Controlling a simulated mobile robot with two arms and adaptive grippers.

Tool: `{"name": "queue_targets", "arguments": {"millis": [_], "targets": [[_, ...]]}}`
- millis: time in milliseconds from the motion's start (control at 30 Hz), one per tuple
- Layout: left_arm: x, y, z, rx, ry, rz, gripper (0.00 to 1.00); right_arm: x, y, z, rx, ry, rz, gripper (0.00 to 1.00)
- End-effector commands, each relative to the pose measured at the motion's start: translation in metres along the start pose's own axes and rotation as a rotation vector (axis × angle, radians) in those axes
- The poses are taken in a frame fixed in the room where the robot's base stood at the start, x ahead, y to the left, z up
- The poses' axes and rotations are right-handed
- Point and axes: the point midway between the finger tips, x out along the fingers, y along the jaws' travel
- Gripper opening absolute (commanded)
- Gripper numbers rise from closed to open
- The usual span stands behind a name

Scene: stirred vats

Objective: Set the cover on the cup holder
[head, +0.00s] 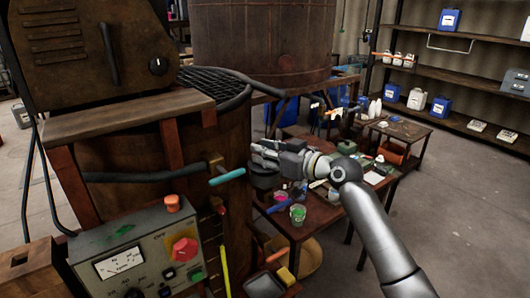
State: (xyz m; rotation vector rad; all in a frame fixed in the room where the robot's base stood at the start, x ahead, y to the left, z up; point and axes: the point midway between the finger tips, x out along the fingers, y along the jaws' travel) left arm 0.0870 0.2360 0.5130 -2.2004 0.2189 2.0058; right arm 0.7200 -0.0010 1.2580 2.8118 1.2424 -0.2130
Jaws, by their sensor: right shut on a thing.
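My right gripper (264,153) reaches in from the right and points left, beside the large rusty vat. It is shut on a dark thing, which looks like the cover, though the fingers and the dark background hide most of it. Directly below the gripper is a dark, round, cup-like body (264,178), which may be the cup holder. I cannot tell whether the cover and this body touch. My left gripper is not in view.
A low wooden table (322,215) below my right arm holds small cups, including a green-filled one (298,213), and bottles. A control box (135,262) with a red knob and a teal-handled lever (227,177) stand to the left. Open floor lies at the right.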

Motion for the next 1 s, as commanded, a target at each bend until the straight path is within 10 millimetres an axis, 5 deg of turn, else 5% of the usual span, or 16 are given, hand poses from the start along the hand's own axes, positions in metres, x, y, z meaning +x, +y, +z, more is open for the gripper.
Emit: {"name": "queue_targets", "arguments": {"millis": [800,833,1000], "targets": [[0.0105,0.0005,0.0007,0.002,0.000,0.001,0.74,0.0016,0.0001,0.0109,0.000,0.001,0.000,0.02],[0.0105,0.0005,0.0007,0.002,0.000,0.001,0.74,0.0016,0.0001,0.0109,0.000,0.000,0.000,0.25],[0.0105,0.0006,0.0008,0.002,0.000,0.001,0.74,0.0016,0.0001,0.0109,0.000,0.000,0.000,0.47]]}}
